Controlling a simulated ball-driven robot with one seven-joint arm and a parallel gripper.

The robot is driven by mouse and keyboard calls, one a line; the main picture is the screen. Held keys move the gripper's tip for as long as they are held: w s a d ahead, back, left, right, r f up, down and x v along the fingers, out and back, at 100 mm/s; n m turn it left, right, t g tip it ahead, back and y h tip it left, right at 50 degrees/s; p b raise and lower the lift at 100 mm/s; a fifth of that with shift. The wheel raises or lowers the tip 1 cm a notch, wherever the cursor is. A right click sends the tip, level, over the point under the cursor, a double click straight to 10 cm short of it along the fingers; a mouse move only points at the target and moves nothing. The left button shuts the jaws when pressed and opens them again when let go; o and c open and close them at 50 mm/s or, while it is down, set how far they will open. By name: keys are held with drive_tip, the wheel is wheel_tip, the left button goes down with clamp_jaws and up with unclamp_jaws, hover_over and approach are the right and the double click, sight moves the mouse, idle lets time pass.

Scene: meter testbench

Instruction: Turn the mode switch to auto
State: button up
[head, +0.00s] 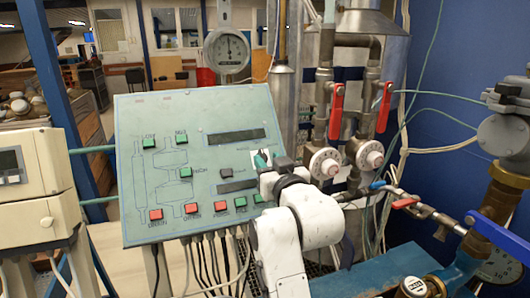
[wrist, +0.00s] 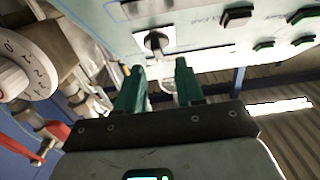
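The mode switch appears to be the dark knob on a small white square plate (wrist: 156,40) on the green panel in the wrist view. Its labels cannot be read. In the head view its white plate (head: 258,161) is mostly hidden by my gripper (head: 266,153). My gripper in the wrist view (wrist: 157,72) is open, with green fingers apart and nothing held. The knob lies just beyond the fingertips, roughly in line with the gap between them. I cannot tell whether a finger touches it. The control panel (head: 130,120) is tilted and faces me.
Red push buttons (head: 221,206) and green ones (head: 181,138) sit around the switch. Right of the panel are pipes with red valve handles (head: 336,110) and white round dials (head: 325,162). A meter box (head: 35,195) stands left. Cables hang below the panel.

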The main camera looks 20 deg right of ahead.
sight(263, 154)
drive_tip(key=shift+w+p, duration=0.3)
drive_tip(key=shift+w, duration=1.2)
drive_tip(key=shift+c, duration=0.5)
clamp_jaws()
